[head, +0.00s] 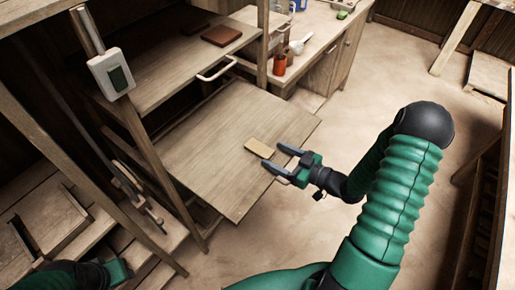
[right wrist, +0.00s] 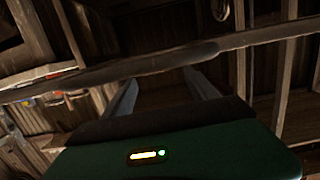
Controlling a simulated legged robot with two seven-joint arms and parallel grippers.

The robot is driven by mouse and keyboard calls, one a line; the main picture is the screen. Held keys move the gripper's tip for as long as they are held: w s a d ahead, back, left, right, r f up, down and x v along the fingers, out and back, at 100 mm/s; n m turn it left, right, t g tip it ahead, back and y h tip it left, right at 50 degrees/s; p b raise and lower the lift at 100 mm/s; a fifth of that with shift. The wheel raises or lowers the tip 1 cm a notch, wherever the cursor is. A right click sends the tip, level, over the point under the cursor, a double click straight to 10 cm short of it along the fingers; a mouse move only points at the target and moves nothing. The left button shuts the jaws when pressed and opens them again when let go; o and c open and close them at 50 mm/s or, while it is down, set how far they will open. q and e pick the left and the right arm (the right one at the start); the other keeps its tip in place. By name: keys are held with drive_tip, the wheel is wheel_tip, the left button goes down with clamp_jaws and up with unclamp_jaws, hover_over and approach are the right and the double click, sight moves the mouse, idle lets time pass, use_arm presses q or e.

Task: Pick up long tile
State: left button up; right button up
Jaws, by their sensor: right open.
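A small tan rectangular tile (head: 260,148) lies flat on a wooden board (head: 215,135) in the head view. My right gripper (head: 274,154) is at the right end of the tile, its two dark fingers apart and nothing between them. I cannot tell from this angle how high the fingers are above the board. In the right wrist view the fingers (right wrist: 163,95) also stand apart, with no tile visible between them. Part of my left arm shows at the lower left of the head view, with a green piece at its end; its fingers cannot be made out.
A brown slab (head: 222,35) lies on the upper shelf behind a pale handle (head: 217,70). A white box with a dark green panel (head: 111,73) is on the left post. A red-orange cup (head: 280,63) stands on the back counter.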

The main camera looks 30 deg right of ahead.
sight(264, 150)
drive_tip(key=shift+w+d+f, duration=0.25)
drive_tip(key=shift+w+f, duration=0.25)
drive_tip(key=shift+w, duration=0.35)
drive_tip(key=w+a, duration=0.2)
drive_tip(key=w, duration=0.1)
drive_tip(key=shift+a+f, duration=0.15)
drive_tip(key=shift+a, duration=0.4)
drive_tip(key=shift+d, duration=0.1)
drive_tip(key=shift+c, duration=1.1)
drive_tip(key=shift+s+d+f, duration=0.1)
drive_tip(key=shift+d, duration=0.55)
drive_tip(key=c, duration=0.7)
drive_tip(key=shift+a, duration=0.2)
drive_tip(key=c, duration=0.5)
drive_tip(key=shift+a, duration=0.25)
clamp_jaws()
use_arm(q)
drive_tip(key=shift+s+r, duration=0.15)
use_arm(e)
drive_tip(key=shift+r, duration=0.2)
